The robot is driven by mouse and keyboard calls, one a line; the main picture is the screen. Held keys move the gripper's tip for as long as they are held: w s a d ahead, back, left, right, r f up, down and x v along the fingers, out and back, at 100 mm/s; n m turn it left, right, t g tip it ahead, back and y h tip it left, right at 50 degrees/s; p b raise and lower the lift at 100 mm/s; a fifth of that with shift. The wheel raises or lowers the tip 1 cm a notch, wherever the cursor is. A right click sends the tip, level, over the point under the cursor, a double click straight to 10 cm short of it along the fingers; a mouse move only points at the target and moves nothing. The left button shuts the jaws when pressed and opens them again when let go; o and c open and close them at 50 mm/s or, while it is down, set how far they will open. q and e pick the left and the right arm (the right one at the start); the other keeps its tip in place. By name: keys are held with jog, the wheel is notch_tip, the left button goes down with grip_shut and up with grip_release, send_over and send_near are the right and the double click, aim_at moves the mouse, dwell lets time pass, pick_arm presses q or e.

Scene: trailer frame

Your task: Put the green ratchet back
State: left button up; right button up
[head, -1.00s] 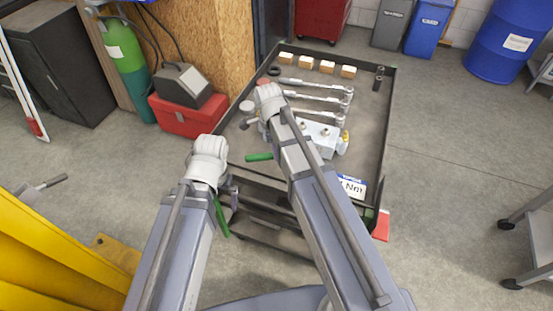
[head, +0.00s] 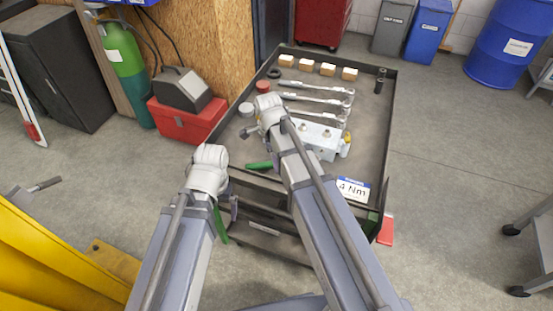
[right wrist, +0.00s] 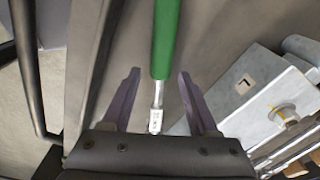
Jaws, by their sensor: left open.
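The green ratchet (head: 259,165) shows its green handle in the front left part of the tray in the head view; my right arm hides the rest. In the right wrist view the ratchet's green handle (right wrist: 166,40) points away, and its metal shaft runs between the fingers of my right gripper (right wrist: 160,73). These fingers stand apart, with a gap on each side of the shaft. My left gripper (head: 233,207) is open by the tray's front left edge, mostly hidden behind its wrist, with nothing seen in it.
The dark tray (head: 391,130) holds silver torque wrenches (head: 318,99), a grey metal block (head: 322,140), wooden blocks (head: 307,65) and a "4 Nm" label (head: 352,189). A red toolbox (head: 188,122) stands on the floor at left. The tray's right side is mostly bare.

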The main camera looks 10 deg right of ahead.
jog(key=shift+r, duration=0.1)
notch_tip(320, 180, up, 12)
jog(key=a+p, duration=0.1)
jog(key=p, duration=1.1)
jog(key=s+a+n, duration=0.3)
jog(key=s+n, duration=0.4)
jog(key=n, duration=0.5)
jog(key=s+a+n, duration=0.4)
jog(key=s+n, duration=0.3)
jog(key=n, duration=0.5)
jog(key=shift+s+a, duration=0.15)
jog(key=shift+s, duration=0.25)
